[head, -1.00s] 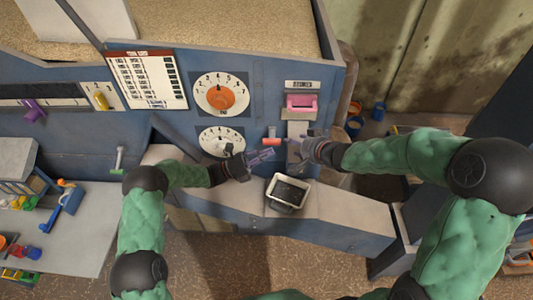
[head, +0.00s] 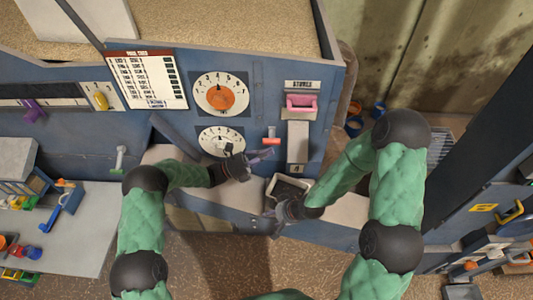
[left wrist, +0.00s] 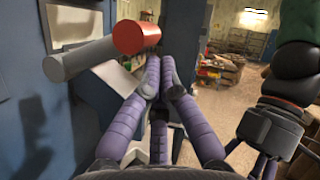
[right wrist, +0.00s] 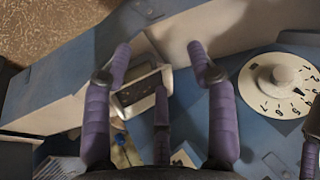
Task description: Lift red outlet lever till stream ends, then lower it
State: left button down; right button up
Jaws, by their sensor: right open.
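The red outlet lever (head: 271,141) sticks out of the blue panel right of the lower dial. Its red end (left wrist: 137,37) is large in the left wrist view, on a grey rod. My left gripper (head: 266,155) is just below the lever, its fingertips (left wrist: 160,58) drawn together beside and below the red end. Whether they touch it is unclear. My right gripper (head: 272,212) is open at the front left of a white-rimmed tray (head: 289,178) with dark contents. The tray also shows between its fingers in the right wrist view (right wrist: 166,80). I see no stream.
A pink handle (head: 300,103) sits above a pale chute (head: 298,145) right of the lever. An upper dial (head: 221,97) and a lower dial (head: 222,140) are on the panel. The ledge (head: 345,208) right of the tray is clear. A side table (head: 85,235) holds coloured parts.

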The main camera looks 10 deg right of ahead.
pick_arm(q)
jog(key=r+n, duration=0.2)
jog(key=shift+w+d+r+t, duration=0.1)
jog(key=shift+w+r+t, duration=0.1)
jog(key=shift+r+t, duration=0.2)
pick_arm(e)
jog(key=s+a+f+g, duration=0.2)
jog(key=s+f, duration=0.2)
jog(key=s, duration=0.3)
jog(key=s+a+f+g, duration=0.2)
jog(key=s+a+f, duration=0.1)
jog(key=s, duration=0.4)
jog(key=shift+f, duration=0.7)
